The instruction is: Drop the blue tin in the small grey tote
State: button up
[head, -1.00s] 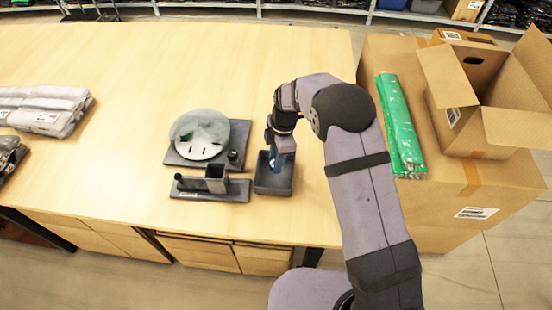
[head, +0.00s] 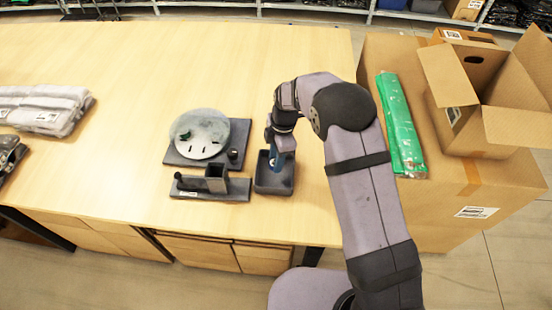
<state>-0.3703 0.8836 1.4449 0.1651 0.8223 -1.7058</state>
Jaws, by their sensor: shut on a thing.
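The small grey tote (head: 273,188) is an open dark grey bin on the wooden table, right of the dark stands. My gripper (head: 276,157) points down over the back part of the tote. It is shut on the blue tin (head: 275,163), of which only a small blue part shows below the wrist. The tin is at or inside the tote's opening; I cannot tell whether it touches the floor of the tote.
A round grey-green disc (head: 203,132) rests on a dark base left of the tote. A dark stand with a square holder (head: 216,178) is in front of it. Folded grey garments (head: 45,108) lie far left. Cartons (head: 450,195) and a green packet (head: 401,130) stand right. The table's back is clear.

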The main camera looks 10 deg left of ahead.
dwell(0.3)
jog(key=o, duration=1.1)
jog(key=shift+o, duration=0.2)
jog(key=shift+w+d+r+b, duration=0.15)
jog(key=shift+r+b, duration=0.4)
jog(key=shift+r, duration=1.3)
jog(key=shift+w+d+r+b, duration=0.1)
jog(key=shift+d+r+b, duration=0.3)
jog(key=shift+r, duration=1.4)
jog(key=shift+a, duration=0.15)
